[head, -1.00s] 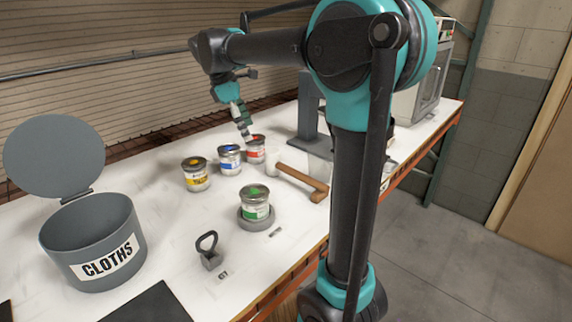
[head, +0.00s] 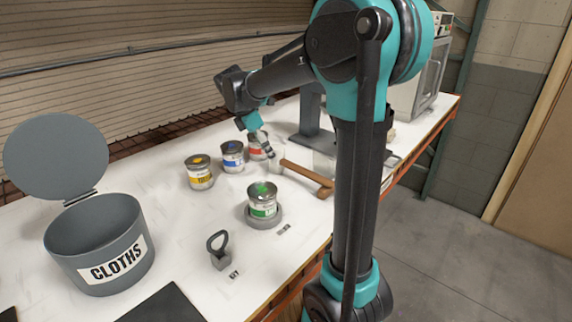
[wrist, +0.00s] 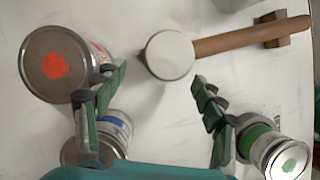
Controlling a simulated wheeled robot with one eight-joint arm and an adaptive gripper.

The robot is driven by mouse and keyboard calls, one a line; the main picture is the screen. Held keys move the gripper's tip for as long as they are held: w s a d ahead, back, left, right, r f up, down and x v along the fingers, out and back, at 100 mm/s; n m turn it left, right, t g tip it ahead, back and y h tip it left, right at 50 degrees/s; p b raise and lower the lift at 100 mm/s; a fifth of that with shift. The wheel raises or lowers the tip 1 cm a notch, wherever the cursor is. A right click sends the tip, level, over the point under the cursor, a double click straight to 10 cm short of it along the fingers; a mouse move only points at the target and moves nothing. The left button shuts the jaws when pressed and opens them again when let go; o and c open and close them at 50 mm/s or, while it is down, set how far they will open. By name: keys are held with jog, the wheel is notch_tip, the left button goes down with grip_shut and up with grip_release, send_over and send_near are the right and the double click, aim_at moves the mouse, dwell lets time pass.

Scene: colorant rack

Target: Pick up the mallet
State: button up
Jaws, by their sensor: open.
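The mallet has a pale round head (wrist: 168,55) and a brown wooden handle (wrist: 235,40) running right in the wrist view. In the head view its handle (head: 305,172) lies on the white bench, and the head is partly behind my arm's end. A small wooden block (wrist: 287,30) sits at the handle's far end. My gripper (wrist: 158,88) is open and empty, fingers apart. The mallet head shows just beyond the fingertips, between their lines; no contact is visible. In the head view my gripper (head: 262,138) is above the bench beside the red can.
The red can (wrist: 52,65) is close by the left finger, and the green can (wrist: 262,142) by the right. Blue (head: 232,156) and yellow (head: 200,172) cans stand left of the mallet. A grey stand (head: 312,115) rises behind. The cloths bin (head: 100,240) is far left.

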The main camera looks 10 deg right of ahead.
jog(key=shift+s+x, duration=0.2)
jog(key=shift+x, duration=2.75)
jog(key=shift+d, duration=0.1)
jog(key=c, duration=1.4)
jog(key=shift+o, duration=0.2)
jog(key=shift+r, duration=0.1)
notch_tip(320, 180, up, 20)
